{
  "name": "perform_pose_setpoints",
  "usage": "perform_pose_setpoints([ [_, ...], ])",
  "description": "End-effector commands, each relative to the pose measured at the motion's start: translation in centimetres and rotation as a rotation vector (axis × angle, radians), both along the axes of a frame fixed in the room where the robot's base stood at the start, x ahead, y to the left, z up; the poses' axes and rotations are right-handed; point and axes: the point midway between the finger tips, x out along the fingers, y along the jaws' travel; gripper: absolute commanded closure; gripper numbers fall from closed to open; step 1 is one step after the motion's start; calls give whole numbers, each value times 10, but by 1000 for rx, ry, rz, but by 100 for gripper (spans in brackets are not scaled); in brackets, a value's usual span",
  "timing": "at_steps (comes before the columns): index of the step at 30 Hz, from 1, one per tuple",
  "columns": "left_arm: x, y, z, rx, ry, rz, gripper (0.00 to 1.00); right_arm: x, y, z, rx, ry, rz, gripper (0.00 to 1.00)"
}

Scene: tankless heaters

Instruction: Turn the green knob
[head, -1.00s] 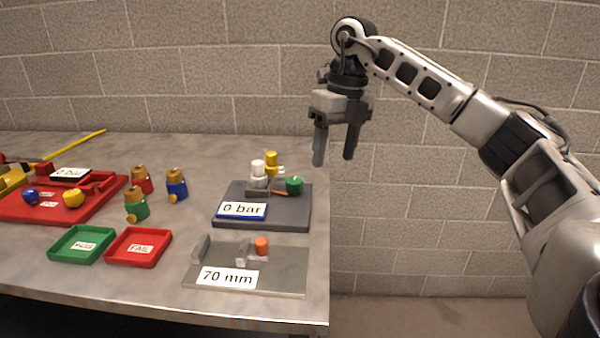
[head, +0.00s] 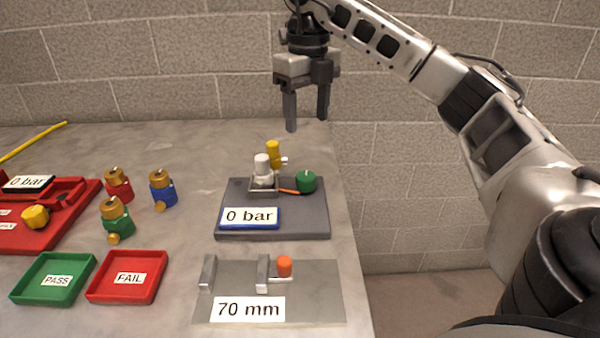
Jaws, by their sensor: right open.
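The green knob (head: 306,181) is a short round cap on the right side of a dark grey plate (head: 327,226). An orange pointer or lever lies just left of it. A blue-edged "0 bar" display (head: 249,217) sits at the plate's front left. My right gripper (head: 307,122) points downward with its two fingers apart and nothing between them. In the picture it is above the green knob and touches nothing. My left gripper is not in view.
White (head: 262,168) and yellow (head: 273,153) fittings stand beside the knob. A "70 mm" gauge plate (head: 320,305) lies in front. Green PASS (head: 50,299) and red FAIL (head: 127,297) trays and several coloured valves are left. The table's right edge is close to the plates.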

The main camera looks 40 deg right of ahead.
Motion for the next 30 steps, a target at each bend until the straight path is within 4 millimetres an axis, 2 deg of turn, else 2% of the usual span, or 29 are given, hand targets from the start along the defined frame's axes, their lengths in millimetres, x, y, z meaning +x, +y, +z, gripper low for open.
perform_pose_setpoints([
  [1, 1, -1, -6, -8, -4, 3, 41, -1, 0, -18, 1, 6, 1, 41],
  [3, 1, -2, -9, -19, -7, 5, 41, -1, 0, -33, 0, 6, 1, 41],
  [15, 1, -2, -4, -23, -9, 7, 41, -1, 0, -109, -1, 4, 0, 41],
  [21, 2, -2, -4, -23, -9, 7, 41, 0, 0, -130, -1, 2, 0, 41],
  [30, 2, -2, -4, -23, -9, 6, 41, 0, 0, -135, 0, 1, 0, 41],
])
